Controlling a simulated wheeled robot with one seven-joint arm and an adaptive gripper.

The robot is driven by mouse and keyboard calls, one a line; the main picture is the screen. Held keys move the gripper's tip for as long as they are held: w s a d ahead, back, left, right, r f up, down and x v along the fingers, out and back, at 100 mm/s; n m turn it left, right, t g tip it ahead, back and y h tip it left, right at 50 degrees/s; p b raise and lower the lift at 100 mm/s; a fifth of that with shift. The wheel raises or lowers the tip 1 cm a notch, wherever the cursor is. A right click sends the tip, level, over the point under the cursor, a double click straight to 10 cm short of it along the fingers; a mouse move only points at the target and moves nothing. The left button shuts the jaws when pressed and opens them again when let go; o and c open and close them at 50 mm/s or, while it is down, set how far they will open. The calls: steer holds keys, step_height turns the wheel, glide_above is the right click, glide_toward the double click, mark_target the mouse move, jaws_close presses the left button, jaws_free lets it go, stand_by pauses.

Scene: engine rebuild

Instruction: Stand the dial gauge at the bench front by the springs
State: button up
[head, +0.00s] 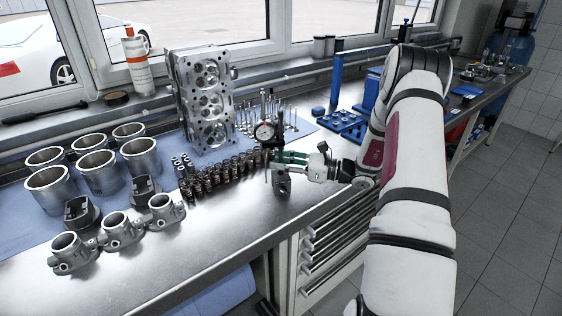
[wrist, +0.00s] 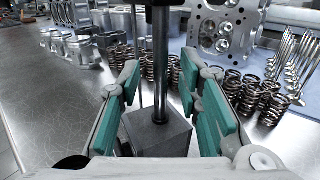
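The dial gauge (head: 265,132) has a round white dial and a dark post, and it stands upright on a grey block base (head: 281,183). The base appears to rest on the bench near the front edge, just right of the springs. The post and the base (wrist: 155,135) also show in the wrist view; the dial is out of that view. My gripper (head: 285,158) is at the stand, above the base. In the wrist view its teal-padded fingers (wrist: 160,76) are apart on either side of the post, with gaps visible. Several coil springs (head: 222,172) stand in rows beside it.
A cylinder head (head: 203,98) stands behind the springs, with several valves (head: 285,112) to its right. Cylinder liners (head: 98,172) and grey housings (head: 120,229) are at left. Blue tooling (head: 342,122) is beyond my gripper.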

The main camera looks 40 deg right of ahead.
steer(key=v, duration=1.1)
steer(key=shift+s+d, duration=0.25)
steer(key=shift+s, duration=0.05)
steer(key=shift+r, duration=0.1)
steer(key=s+a+r+n+g+h, duration=0.1)
steer(key=a+r+n+g, duration=0.3)
steer(key=a, duration=0.4)
steer(key=s+a+r+n+g, duration=0.2)
steer(key=a+r+n+g, duration=0.25)
steer(key=a, duration=0.25)
steer(key=s+a+r+n+g+h, duration=0.1)
steer(key=a+r+n+g, duration=0.3)
steer(key=a, duration=0.4)
steer(key=s+a+r+n+t+h, duration=0.1)
steer(key=s+a+r+n+h, duration=0.1)
steer(key=s+n, duration=0.3)
steer(key=s+a+r+n+t+h, duration=0.1)
steer(key=s+a+r+n+h, duration=0.1)
steer(key=s+n+h, duration=0.2)
steer(key=s+a+r+n+t+h, duration=0.1)
steer(key=s+a+r+n+h, duration=0.1)
steer(key=s+n, duration=0.4)
steer(key=shift+s+a+r+t+h, duration=0.3)
steer(key=shift+s+r+h, duration=0.2)
steer(key=shift+s+h, duration=0.35)
steer(key=shift+n, duration=0.25)
